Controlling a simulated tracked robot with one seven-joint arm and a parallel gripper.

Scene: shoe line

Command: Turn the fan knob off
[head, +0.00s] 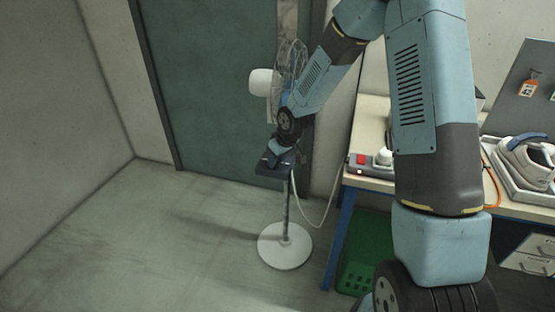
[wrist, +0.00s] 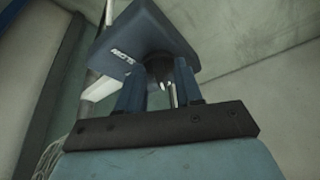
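The fan stands on the floor at centre in the head view, with a white motor housing (head: 262,82), a wire cage partly behind my arm, and a round white base (head: 285,247). A dark control box (head: 270,170) sits on its pole. In the wrist view the box (wrist: 140,32) is dark blue with white lettering. A dark knob (wrist: 159,68) shows under it. My gripper (wrist: 160,76) has its two blue fingers apart, one on each side of the knob. I cannot tell whether they touch it. The knob is hidden in the head view.
A workbench (head: 352,173) stands right of the fan, with a device with a red switch (head: 360,159) and an iron-like tool (head: 528,160) on it. A white cord (head: 318,224) hangs between fan and bench. A green crate (head: 365,255) sits below. The floor at left is clear.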

